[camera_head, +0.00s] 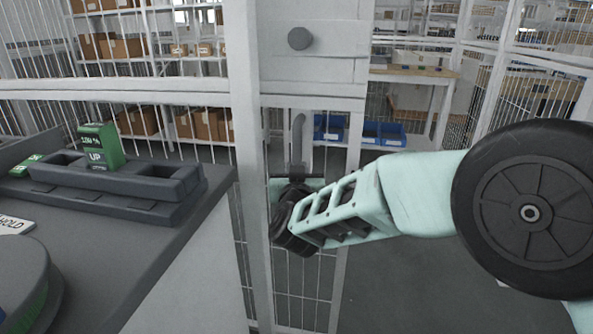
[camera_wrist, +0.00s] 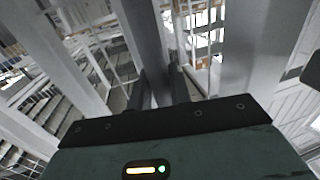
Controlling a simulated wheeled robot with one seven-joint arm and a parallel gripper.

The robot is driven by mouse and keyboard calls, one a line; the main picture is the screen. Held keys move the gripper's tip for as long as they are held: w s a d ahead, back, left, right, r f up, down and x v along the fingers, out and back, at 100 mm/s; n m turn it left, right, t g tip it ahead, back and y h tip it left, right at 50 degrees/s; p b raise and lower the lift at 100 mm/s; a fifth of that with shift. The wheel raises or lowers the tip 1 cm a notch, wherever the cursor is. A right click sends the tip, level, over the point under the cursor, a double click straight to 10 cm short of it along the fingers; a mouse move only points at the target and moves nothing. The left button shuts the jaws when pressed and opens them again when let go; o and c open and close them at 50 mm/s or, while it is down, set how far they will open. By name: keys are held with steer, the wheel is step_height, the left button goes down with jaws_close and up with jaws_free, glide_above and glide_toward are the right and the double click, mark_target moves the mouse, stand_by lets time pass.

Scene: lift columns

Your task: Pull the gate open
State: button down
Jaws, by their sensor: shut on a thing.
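The gate is a grey metal frame with thin vertical bars, and its cross plate (camera_head: 325,88) shows in the head view. A grey curved handle (camera_head: 298,132) hangs below this plate. My gripper (camera_head: 297,170) is at the lower end of the handle and is shut on it. The arm reaches in from the right. In the wrist view the two dark fingers of my gripper (camera_wrist: 163,88) point at the grey metalwork, close together. I cannot tell from these frames whether the gate stands ajar.
A grey upright post (camera_head: 248,130) stands left of the handle. A dark console (camera_head: 110,235) with a green UP block (camera_head: 102,147) is at the left. Beyond the mesh are shelves with cartons (camera_head: 110,47), blue bins (camera_head: 378,133) and a workbench (camera_head: 415,74). Open floor shows at lower right.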

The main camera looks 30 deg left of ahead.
steer(key=c, duration=1.3)
jaws_free()
steer(key=shift+c, duration=0.2)
steer(key=v, duration=1.7)
steer(key=shift+s+p, duration=0.15)
steer(key=shift+p, duration=0.2)
steer(key=shift+d+r, duration=0.1)
